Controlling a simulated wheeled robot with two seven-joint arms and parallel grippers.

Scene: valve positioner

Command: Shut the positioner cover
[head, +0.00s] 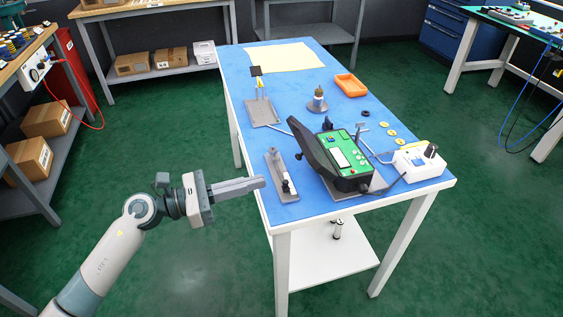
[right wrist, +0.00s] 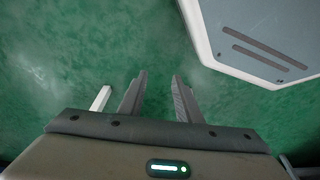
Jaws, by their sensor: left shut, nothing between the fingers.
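The positioner (head: 347,160) stands near the front of the blue-topped table, with its green face, a white display and several small buttons exposed. Its black cover (head: 312,151) stands open, tilted up and out along the left side of the green face. My left gripper (head: 262,183) is shut and empty. It points right at the table's left edge, left of the cover and apart from it. My right gripper (right wrist: 159,78) shows only in the right wrist view. Its two fingers are apart with nothing between them, above the green floor.
A grey plate with a small upright fitting (head: 281,187) lies between my left gripper and the positioner. A white box with a black knob (head: 418,160) stands to the right, joined by cables. An orange tray (head: 351,85) and yellow sheet (head: 285,57) lie farther back.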

